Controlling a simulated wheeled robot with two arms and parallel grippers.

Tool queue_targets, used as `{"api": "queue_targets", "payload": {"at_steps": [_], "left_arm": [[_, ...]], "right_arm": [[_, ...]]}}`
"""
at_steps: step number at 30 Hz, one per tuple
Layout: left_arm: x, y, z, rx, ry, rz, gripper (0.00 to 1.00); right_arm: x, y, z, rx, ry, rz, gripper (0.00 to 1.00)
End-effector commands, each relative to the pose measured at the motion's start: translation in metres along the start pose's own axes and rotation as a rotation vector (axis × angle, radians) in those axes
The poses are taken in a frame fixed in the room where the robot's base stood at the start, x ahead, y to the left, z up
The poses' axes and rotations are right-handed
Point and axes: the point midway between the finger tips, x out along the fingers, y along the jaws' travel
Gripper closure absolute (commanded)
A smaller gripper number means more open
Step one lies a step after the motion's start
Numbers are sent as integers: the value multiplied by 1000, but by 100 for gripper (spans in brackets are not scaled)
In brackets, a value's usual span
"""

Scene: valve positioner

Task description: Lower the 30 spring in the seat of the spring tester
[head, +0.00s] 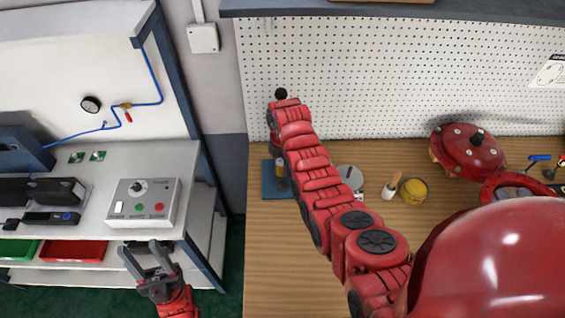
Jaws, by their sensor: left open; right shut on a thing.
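My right arm reaches up and left across the wooden bench and bends down at its far end. My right gripper (277,149) points down there, mostly hidden behind my own arm. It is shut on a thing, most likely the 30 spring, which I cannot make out. Below it a blue base plate (269,188), probably of the spring tester, lies at the bench's left rear. A small yellowish and grey part (282,184) shows over the plate; whether spring and seat touch is hidden. My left gripper (148,262) is open and empty, at the lower left before the side bench.
A round grey part (350,177), a wooden-handled tool (391,186) and a yellow round part (413,191) lie right of my arm. A red domed housing (467,150) stands at the rear. A control box (143,203) sits on the side bench. The pegboard (380,80) closes the back.

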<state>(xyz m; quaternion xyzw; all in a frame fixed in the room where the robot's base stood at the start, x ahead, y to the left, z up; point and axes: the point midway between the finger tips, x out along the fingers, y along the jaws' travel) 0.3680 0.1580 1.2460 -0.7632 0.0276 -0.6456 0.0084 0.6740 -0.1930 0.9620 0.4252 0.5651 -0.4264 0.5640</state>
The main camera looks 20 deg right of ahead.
Motion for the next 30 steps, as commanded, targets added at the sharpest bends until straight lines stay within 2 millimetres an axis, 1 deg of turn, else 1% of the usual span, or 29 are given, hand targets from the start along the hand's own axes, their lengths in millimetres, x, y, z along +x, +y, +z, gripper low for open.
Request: {"api": "queue_targets", "payload": {"at_steps": [1, 23, 25, 30], "left_arm": [[-2, 0, 0, 0, 0, 0, 50], [-26, 1, 4, 0, 0, 0, 50], [-24, 1, 4, 0, 0, 0, 50], [-29, 2, 5, 0, 0, 0, 50]], "right_arm": [[4, 0, 0, 0, 0, 0, 100], [56, 1, 1, 1, -1, 2, 100], [54, 1, 1, 1, -1, 3, 100], [57, 1, 3, 1, 1, 3, 100]]}}
